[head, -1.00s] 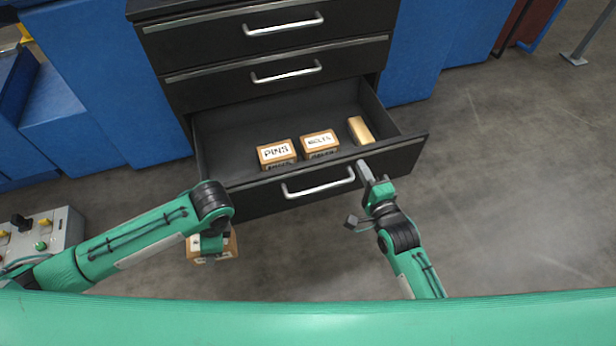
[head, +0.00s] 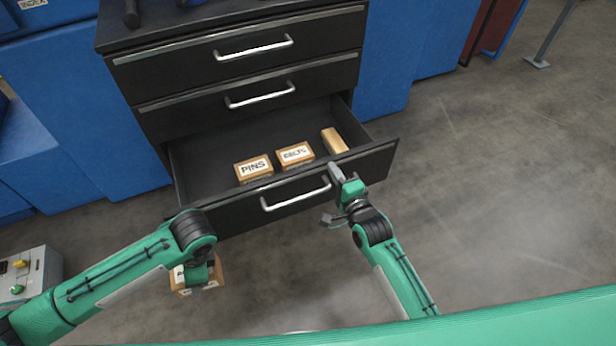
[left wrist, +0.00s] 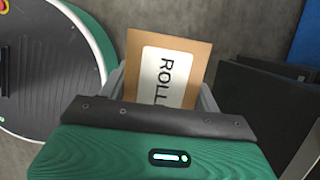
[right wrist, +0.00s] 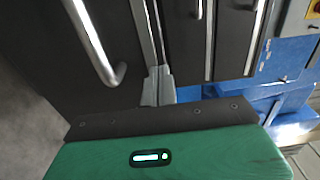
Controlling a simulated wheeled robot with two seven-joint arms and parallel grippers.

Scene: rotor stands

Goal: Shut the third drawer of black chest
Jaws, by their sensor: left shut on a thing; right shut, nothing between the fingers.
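The black chest (head: 240,72) stands ahead with its third drawer (head: 215,150) pulled out. The drawer holds a box marked PINS (head: 253,170), a second labelled box (head: 295,155) and a plain gold-brown box (head: 334,141). Its silver handle (head: 296,197) is on the front panel. My right gripper (head: 336,174) is shut and empty at the front panel, just right of the handle; it also shows in the right wrist view (right wrist: 158,88). Whether it touches is unclear. My left gripper (left wrist: 162,85) is shut on a box marked ROLL (left wrist: 170,72), held low in front of the chest, left of the drawer.
The two upper drawers (head: 260,48) are closed. Blue cabinets (head: 85,110) flank the chest. A grey control box (head: 32,275) with buttons is at the lower left. The grey floor (head: 500,190) at right is clear, except for a metal post (head: 552,35).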

